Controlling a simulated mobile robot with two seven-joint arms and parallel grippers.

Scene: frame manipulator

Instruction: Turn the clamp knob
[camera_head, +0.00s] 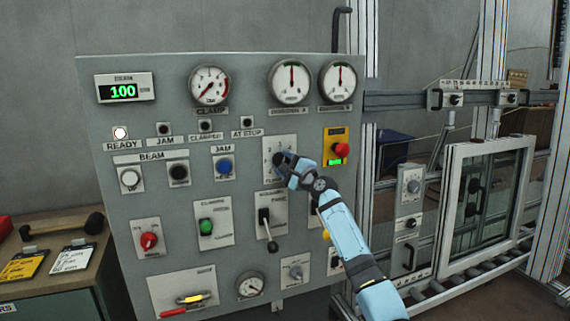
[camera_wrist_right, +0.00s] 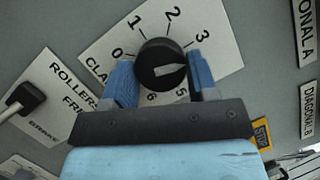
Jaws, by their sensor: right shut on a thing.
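The clamp knob (camera_wrist_right: 160,58) is black and round, on a white dial plate (camera_wrist_right: 112,50) with printed numbers, in the right wrist view. Its pale pointer mark faces right, between the 3 and the 5, where the right finger hides the plate. My right gripper (camera_wrist_right: 161,74) is shut on the knob, one blue finger on each side. In the head view my right gripper (camera_head: 284,163) is at the plate (camera_head: 283,143) in the middle of the panel and hides the knob. My left gripper is not in view.
The grey panel (camera_head: 230,125) carries a clamp gauge (camera_head: 209,84) at the top, a red emergency button (camera_head: 341,150) right of the gripper, and a black lever (camera_head: 267,230) below. A glazed frame (camera_head: 485,205) stands at the right; a bench (camera_head: 50,285) stands at the left.

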